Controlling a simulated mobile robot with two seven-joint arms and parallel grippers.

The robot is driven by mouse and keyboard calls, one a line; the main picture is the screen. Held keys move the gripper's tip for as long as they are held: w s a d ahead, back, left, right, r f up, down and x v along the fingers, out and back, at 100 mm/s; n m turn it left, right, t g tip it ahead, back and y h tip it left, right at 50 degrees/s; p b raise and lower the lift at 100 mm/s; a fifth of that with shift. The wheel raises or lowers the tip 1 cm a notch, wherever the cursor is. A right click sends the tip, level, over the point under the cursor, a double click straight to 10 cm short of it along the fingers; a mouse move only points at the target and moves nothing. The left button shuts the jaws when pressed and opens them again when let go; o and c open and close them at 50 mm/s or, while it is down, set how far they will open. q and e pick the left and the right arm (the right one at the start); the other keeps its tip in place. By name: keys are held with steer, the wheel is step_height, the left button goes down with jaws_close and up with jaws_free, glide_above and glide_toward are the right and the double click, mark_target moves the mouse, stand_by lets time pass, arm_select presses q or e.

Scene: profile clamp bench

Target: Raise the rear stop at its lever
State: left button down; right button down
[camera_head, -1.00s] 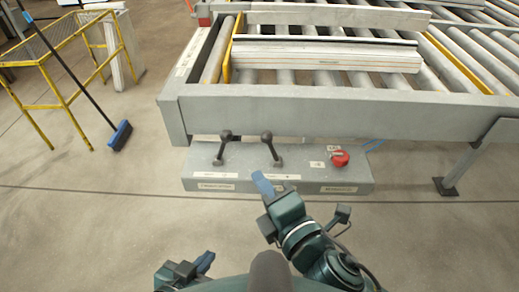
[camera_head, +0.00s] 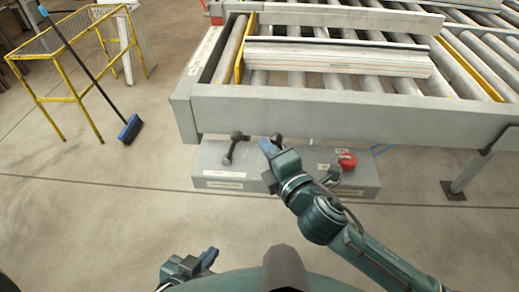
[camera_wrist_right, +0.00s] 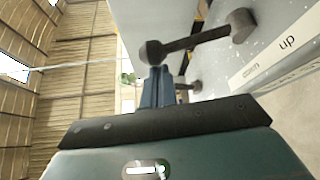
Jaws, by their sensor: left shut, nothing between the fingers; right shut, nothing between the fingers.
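A grey control box (camera_head: 215,184) below the roller bench carries two dark levers with ball knobs. The left lever (camera_head: 233,148) stands upright, leaning slightly. The right lever (camera_head: 277,138) is mostly hidden by my right gripper (camera_head: 267,147); its knob shows just above. The box labels are too small to read in the head view, so I cannot tell which lever is the rear stop's. In the right wrist view a lever (camera_wrist_right: 195,40) crosses just beyond my shut fingers (camera_wrist_right: 158,88); contact is unclear. My left gripper (camera_head: 209,258) is shut and empty, low, away from the box.
A red button (camera_head: 347,161) sits at the right of the box. The bench's front beam (camera_head: 350,114) overhangs behind the levers. A pale profile (camera_head: 340,60) lies on the rollers. A blue broom (camera_head: 130,129) and yellow-framed stand (camera_head: 60,60) are left. The floor in front is clear.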

mark_target(281, 141)
arm_select(q)
steer(key=shift+f, duration=0.3)
arm_select(e)
steer(key=shift+d, duration=0.15)
